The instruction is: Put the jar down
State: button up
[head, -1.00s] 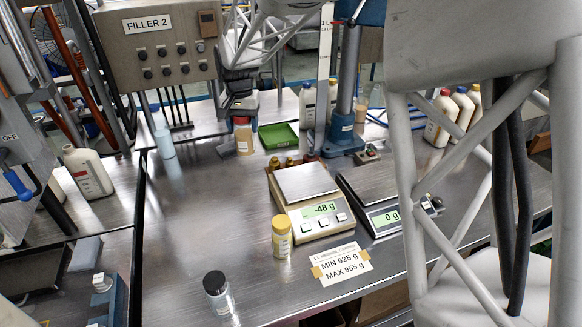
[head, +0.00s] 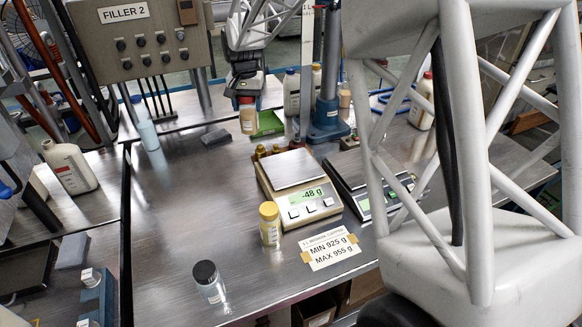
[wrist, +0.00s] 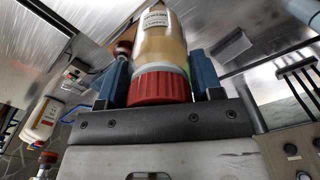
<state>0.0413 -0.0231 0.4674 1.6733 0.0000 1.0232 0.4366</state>
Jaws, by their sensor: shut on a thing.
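My gripper (wrist: 160,88) is shut on a jar (wrist: 155,42) with a red ribbed lid and amber contents. Its two blue fingers are on either side of the jar near the lid. In the head view my gripper (head: 246,97) shows at the back of the bench, with the labelled jar (head: 248,120) hanging upright below it. The jar overlaps the left part of the green tray (head: 269,124) in that view. I cannot tell how much gap there is between the jar's base and the bench.
A scale reading -48 g (head: 310,205) stands mid-bench, with small brown bottles behind it. A second scale (head: 375,195) is to its right. A yellow-lidded jar (head: 270,228) and a black-lidded jar (head: 210,283) stand in front.

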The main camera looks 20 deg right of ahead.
jog(key=s+d+f+m, duration=0.2)
jog(key=s+m, duration=0.4)
jog(key=s, duration=0.7)
jog(key=s+d+f+m, duration=0.3)
jog(key=s+m, duration=0.3)
jog(key=s, duration=0.7)
jog(key=shift+s+f+m, duration=0.2)
jog(key=shift+s+m, duration=0.1)
jog(key=shift+w, duration=0.1)
jog(key=w+d+f, duration=0.1)
jog(key=w+d, duration=0.1)
jog(key=w, duration=1.2)
jog(key=shift+w+d+f, duration=0.15)
jog(key=shift+w+f, duration=0.05)
jog(key=shift+w, duration=0.2)
jog(key=shift+w+f, duration=0.2)
jog(key=shift+f, duration=0.7)
jog(key=shift+w+f, duration=0.2)
jog(key=shift+f, duration=0.7)
jog(key=shift+f, duration=0.15)
